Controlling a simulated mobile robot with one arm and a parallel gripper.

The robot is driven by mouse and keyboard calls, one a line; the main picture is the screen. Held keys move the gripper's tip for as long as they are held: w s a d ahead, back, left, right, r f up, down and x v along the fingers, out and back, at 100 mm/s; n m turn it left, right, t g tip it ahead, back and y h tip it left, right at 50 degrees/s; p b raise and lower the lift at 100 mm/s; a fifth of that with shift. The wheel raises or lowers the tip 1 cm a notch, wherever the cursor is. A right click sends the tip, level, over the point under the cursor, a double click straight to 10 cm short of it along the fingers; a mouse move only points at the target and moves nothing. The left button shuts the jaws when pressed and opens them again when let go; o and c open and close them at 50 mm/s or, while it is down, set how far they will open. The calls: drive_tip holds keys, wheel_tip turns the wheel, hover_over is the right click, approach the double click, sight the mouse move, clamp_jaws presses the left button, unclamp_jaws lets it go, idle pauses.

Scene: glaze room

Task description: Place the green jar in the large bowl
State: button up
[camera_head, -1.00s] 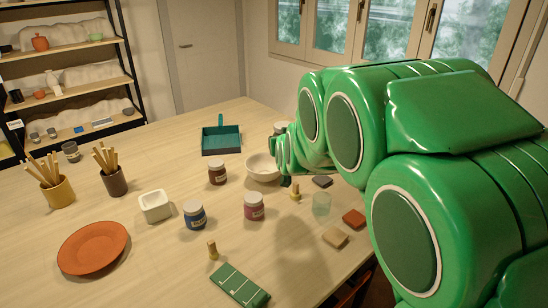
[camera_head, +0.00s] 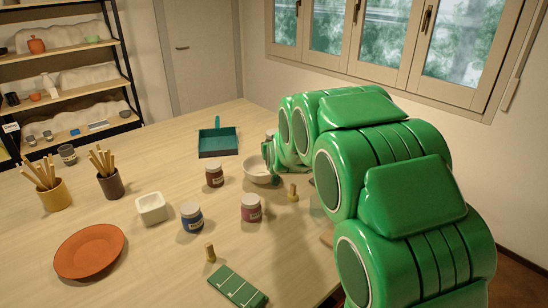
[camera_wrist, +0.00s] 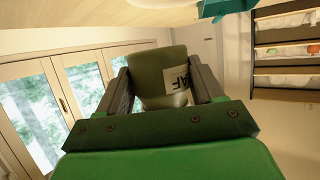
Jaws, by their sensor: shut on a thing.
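My gripper (camera_wrist: 163,88) is shut on the green jar (camera_wrist: 165,62), which has a white label with dark letters and sits between the two fingers in the wrist view. A pale curved edge at the top of the wrist view may be the bowl. The jar appears held above the table; its exact place over or beside the bowl cannot be told.
Brown (camera_head: 214,175), blue (camera_head: 192,218) and maroon (camera_head: 251,209) jars stand left and in front of the bowl. A teal dustpan (camera_head: 218,142) lies behind it. A square white dish (camera_head: 151,209), orange plate (camera_head: 90,252) and brush cups stand left. A stamp (camera_head: 293,193) is close right.

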drive_tip(key=shift+w+a+f, duration=0.25)
drive_tip(key=shift+w+f, duration=0.45)
drive_tip(key=shift+f, duration=0.1)
drive_tip(key=shift+w+f, duration=0.1)
drive_tip(key=shift+f, duration=1.6)
drive_tip(key=shift+f, duration=0.45)
drive_tip(key=o, duration=1.4)
drive_tip(key=shift+f, duration=0.1)
drive_tip(key=shift+c, duration=0.2)
drive_tip(key=shift+r, duration=0.6)
drive_tip(key=v, duration=1.2)
